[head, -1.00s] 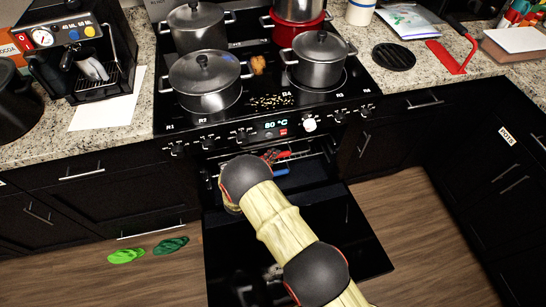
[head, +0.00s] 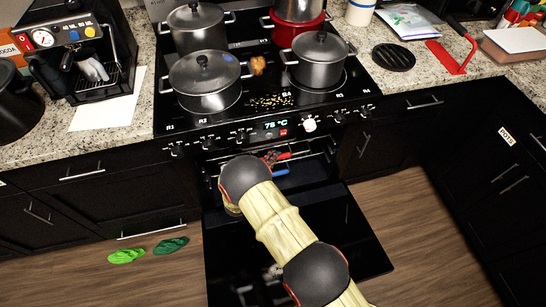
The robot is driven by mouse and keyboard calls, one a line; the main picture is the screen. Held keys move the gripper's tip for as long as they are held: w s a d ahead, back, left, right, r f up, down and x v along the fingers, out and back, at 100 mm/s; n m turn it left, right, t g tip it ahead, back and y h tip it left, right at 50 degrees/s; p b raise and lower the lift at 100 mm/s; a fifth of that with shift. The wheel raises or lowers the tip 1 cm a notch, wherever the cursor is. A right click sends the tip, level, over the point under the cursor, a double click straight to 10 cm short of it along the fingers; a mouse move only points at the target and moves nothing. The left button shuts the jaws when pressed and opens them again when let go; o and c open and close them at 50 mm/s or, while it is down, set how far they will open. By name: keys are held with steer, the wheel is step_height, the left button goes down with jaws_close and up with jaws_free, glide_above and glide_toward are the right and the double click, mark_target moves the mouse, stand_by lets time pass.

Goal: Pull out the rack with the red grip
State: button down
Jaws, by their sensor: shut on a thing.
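The oven door is down, and the oven (head: 318,172) is open below the cooktop. A red grip (head: 284,155) shows inside it, near the top of the opening. A blue grip (head: 280,172) shows just below the red one. My gripper (head: 270,157) is partly seen at the left end of the red grip and is shut on it. My own arm crosses in front and hides most of the gripper and the left part of the opening. How far the rack is out cannot be told.
The lowered oven door (head: 345,235) lies in front of the opening. Several pots, including a large lidded one (head: 205,85), stand on the cooktop above. The floor at right is clear.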

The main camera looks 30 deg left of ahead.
steer(key=s+d+p, duration=0.5)
steer(key=s+d, duration=1.3)
steer(key=s, duration=0.3)
steer(key=shift+s+d, duration=0.15)
steer(key=shift+s, duration=0.2)
steer(key=c, duration=1.7)
jaws_free()
steer(key=shift+o, duration=0.2)
